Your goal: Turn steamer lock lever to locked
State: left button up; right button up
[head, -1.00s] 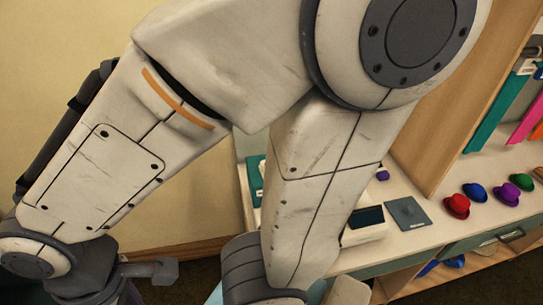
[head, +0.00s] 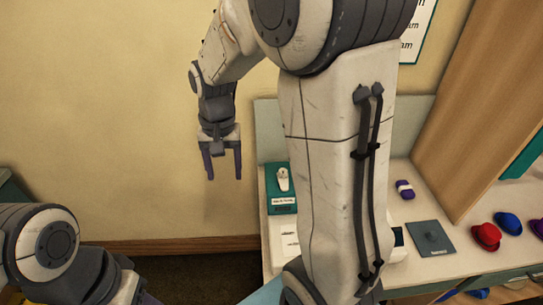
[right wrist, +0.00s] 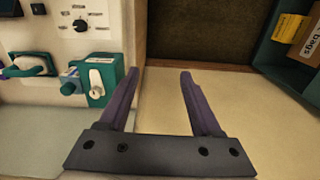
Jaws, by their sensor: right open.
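The steamer lock is a teal box (head: 282,205) with a white lever (head: 283,180), on the left end of the counter in the head view. In the right wrist view, the teal box (right wrist: 107,94) and its white lever (right wrist: 96,82) lie left of the fingers. My right gripper (head: 224,176) is open and empty, left of the box in the head view and apart from it. Its purple fingers also show in the right wrist view (right wrist: 158,74). My left arm shows at the lower left of the head view, but its gripper cannot be made out.
A dial panel (right wrist: 82,25) and a teal-handled item (right wrist: 30,65) are near the box. A grey plate (head: 430,238), a purple item (head: 404,189) and a red hat (head: 486,236) sit farther right on the counter. A dark bin (right wrist: 285,60) stands at right in the wrist view.

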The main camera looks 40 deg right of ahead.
jog(key=w+d+f+m, duration=0.1)
jog(key=w+d+m, duration=0.3)
jog(key=d, duration=0.7)
jog(key=m, duration=0.5)
send_over(283, 171)
notch_tip(283, 171, down, 2)
notch_tip(283, 171, down, 10)
jog(key=p, duration=0.2)
jog(key=shift+f+p, duration=0.1)
jog(key=shift+p, duration=0.25)
jog(key=shift+c, duration=0.3)
grip_shut()
